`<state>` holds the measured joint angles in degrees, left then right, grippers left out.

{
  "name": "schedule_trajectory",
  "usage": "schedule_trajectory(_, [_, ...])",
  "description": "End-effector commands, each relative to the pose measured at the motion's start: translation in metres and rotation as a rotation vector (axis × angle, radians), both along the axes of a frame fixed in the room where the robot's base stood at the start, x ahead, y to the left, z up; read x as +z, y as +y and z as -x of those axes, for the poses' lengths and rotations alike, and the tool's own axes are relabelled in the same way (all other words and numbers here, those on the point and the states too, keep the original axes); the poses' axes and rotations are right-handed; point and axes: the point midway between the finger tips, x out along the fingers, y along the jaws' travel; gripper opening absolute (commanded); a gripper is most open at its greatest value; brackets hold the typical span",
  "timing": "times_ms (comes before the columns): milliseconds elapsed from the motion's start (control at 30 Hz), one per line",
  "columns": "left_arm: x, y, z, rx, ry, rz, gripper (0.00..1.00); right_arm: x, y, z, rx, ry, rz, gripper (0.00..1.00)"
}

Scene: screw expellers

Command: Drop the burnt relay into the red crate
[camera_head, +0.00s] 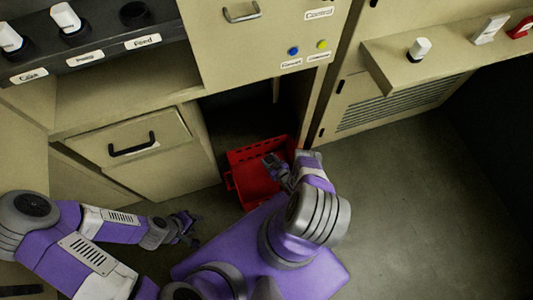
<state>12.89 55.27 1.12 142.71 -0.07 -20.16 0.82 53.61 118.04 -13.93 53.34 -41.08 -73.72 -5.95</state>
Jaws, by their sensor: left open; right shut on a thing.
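The red crate (234,181) stands on the floor in the dark opening between the cabinets. My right gripper (272,163) is over the crate and shut on a small dark thing, taken as the burnt relay; the fingers and arm largely hide it. I cannot tell its height above the crate floor. My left gripper (191,229) is open and empty, low down to the left of the crate and apart from it.
White-topped relays (65,18) stand on the labelled dark panel at the upper left; the "Feed" socket (135,13) is empty. Another white-topped relay (418,48) stands on the right shelf (385,62). A drawer (130,148) is left of the crate. The floor at right is clear.

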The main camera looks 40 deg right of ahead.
Motion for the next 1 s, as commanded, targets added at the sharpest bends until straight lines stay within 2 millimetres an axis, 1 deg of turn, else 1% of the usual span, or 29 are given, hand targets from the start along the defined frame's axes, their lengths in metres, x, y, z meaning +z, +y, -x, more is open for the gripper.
schedule_trajectory(167, [0.001, 0.0, 0.0, 0.0, 0.0, 0.0, 0.43, 0.001, 0.0, 0.0, 0.0, -0.001, 0.0, 0.16])
schedule_trajectory(200, [0.001, 0.0, 0.0, 0.0, 0.0, 0.0, 0.43, 0.001, 0.0, 0.0, 0.0, -0.001, 0.0, 0.54])
schedule_trajectory(267, [0.001, 0.0, 0.0, 0.0, 0.0, 0.0, 0.43, 0.001, 0.0, 0.0, 0.0, -0.001, 0.0, 0.63])
schedule_trajectory(300, [0.001, 0.0, 0.0, 0.0, 0.0, 0.0, 0.43, 0.001, 0.0, 0.0, 0.0, -0.001, 0.0, 0.69])
schedule_trajectory(367, [0.001, 0.0, 0.0, 0.0, 0.0, 0.0, 0.43, 0.001, 0.0, 0.0, 0.0, -0.001, 0.0, 0.78])
schedule_trajectory(667, [0.002, 0.0, 0.0, 0.0, 0.0, 0.0, 0.43, 0.002, 0.0, 0.002, 0.0, 0.001, -0.001, 0.78])
schedule_trajectory(767, [0.007, 0.0, 0.0, 0.0, 0.0, 0.0, 0.43, 0.006, 0.0, 0.011, -0.001, 0.002, -0.001, 0.78])
schedule_trajectory(1000, [0.023, 0.0, 0.0, 0.0, 0.0, 0.0, 0.43, 0.021, 0.002, 0.048, -0.003, 0.002, -0.001, 0.78])
